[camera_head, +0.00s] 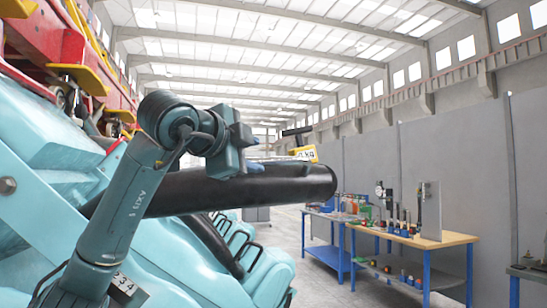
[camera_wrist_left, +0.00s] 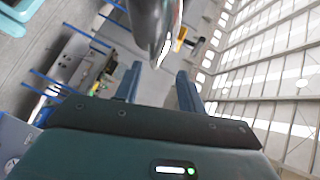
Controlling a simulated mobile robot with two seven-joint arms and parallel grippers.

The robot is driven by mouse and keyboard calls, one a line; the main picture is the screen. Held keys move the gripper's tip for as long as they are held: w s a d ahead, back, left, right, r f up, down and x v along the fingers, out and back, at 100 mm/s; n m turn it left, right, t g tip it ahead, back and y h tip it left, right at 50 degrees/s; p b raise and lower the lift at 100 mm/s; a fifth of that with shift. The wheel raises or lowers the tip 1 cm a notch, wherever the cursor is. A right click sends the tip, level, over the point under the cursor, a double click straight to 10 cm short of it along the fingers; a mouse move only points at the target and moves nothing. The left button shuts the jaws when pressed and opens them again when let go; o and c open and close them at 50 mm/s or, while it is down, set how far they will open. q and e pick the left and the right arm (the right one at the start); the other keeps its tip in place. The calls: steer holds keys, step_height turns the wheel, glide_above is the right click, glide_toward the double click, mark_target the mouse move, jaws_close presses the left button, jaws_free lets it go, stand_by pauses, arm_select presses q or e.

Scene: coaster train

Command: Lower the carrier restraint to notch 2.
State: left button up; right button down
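The carrier restraint appears to be the thick black padded bar (camera_head: 285,187) that runs across the turquoise seats in the head view, its rounded free end to the right. A dark rounded bar end (camera_wrist_left: 155,25), probably the same restraint, shows beyond the fingers in the left wrist view. My left gripper (camera_head: 262,155) is at the upper side of the bar, near its right part. In the left wrist view its two fingers (camera_wrist_left: 158,80) stand apart with nothing between them. Whether a finger touches the bar is unclear. No notch marks are visible. My right gripper is not in view.
Turquoise seats (camera_head: 180,260) with black loop handles fill the left. A red and yellow car structure (camera_head: 60,45) rises behind. A yellow tag (camera_head: 306,154) marked "kg" shows just past my gripper. Workbenches with tools (camera_head: 415,238) stand at right; open floor lies between.

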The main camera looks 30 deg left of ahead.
mark_target(269, 160)
arm_select(q)
steer(key=w+p, duration=0.1)
steer(key=w, duration=0.4)
steer(key=w+f+p, duration=0.1)
steer(key=w, duration=0.2)
steer(key=shift+w+a+f+p, duration=0.1)
steer(key=shift+w+a+p, duration=0.05)
steer(key=shift+a+p, duration=0.15)
jaws_close()
